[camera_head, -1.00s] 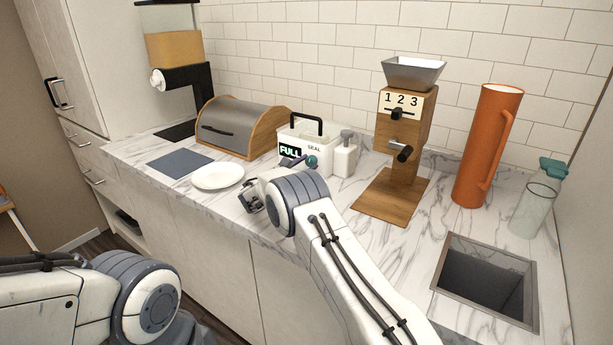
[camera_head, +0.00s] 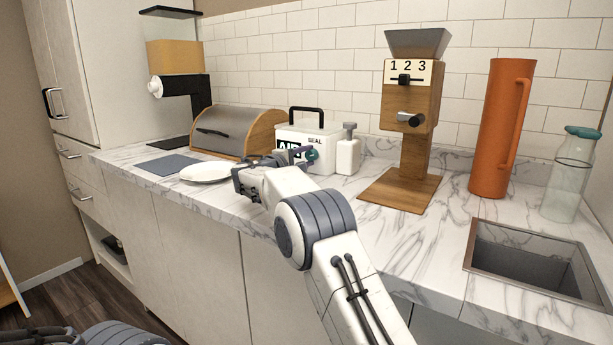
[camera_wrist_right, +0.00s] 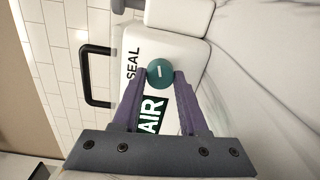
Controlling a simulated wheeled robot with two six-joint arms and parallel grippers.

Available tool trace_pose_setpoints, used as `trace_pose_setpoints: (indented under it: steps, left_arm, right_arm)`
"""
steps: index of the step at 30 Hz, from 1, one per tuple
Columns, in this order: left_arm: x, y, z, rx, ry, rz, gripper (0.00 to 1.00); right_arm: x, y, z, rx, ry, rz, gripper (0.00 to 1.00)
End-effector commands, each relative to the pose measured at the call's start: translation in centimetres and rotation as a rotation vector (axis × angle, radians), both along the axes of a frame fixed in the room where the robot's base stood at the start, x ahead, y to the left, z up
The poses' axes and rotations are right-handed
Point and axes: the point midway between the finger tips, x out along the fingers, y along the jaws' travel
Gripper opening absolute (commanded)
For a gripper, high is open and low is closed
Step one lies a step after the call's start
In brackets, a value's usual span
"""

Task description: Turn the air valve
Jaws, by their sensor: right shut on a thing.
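A white box (camera_head: 319,163) marked "SEAL" stands at the back of the counter with a black handle on top. A round teal valve knob (camera_head: 312,155) is on the box front. In the wrist view the knob (camera_wrist_right: 160,73) bears a short white mark. My right gripper (camera_wrist_right: 162,76) has its purple fingers shut on the knob, one at each side. In the head view this gripper (camera_head: 300,156) reaches the box from the front.
A white bottle (camera_head: 348,152) stands right beside the box. A white plate (camera_head: 207,171) and a bread box (camera_head: 239,131) are left of it. A wooden dispenser (camera_head: 412,110) and orange jug (camera_head: 500,130) stand to the right.

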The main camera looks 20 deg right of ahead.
Motion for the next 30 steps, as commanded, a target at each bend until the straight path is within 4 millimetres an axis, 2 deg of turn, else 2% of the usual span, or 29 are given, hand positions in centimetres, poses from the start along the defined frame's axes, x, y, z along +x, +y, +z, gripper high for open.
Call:
trace_pose_setpoints:
  steps: [1,3,12,30]
  left_arm:
    - [0.0,0.0,-1.5,0.000,0.000,0.000,0.50]
    - [0.0,0.0,-2.4,0.000,0.000,0.000,0.50]
    - [0.0,0.0,-4.7,0.000,0.000,0.000,0.50]
    - [0.0,0.0,-5.5,0.000,0.000,0.000,0.50]
  right_arm:
    - [0.0,0.0,-0.7,0.026,-0.033,0.002,0.00]
    - [0.0,0.0,-0.6,0.061,-0.077,0.002,0.00]
    - [0.0,0.0,-0.3,0.167,-0.213,0.002,0.00]
    - [0.0,0.0,0.0,0.217,-0.275,0.003,0.00]
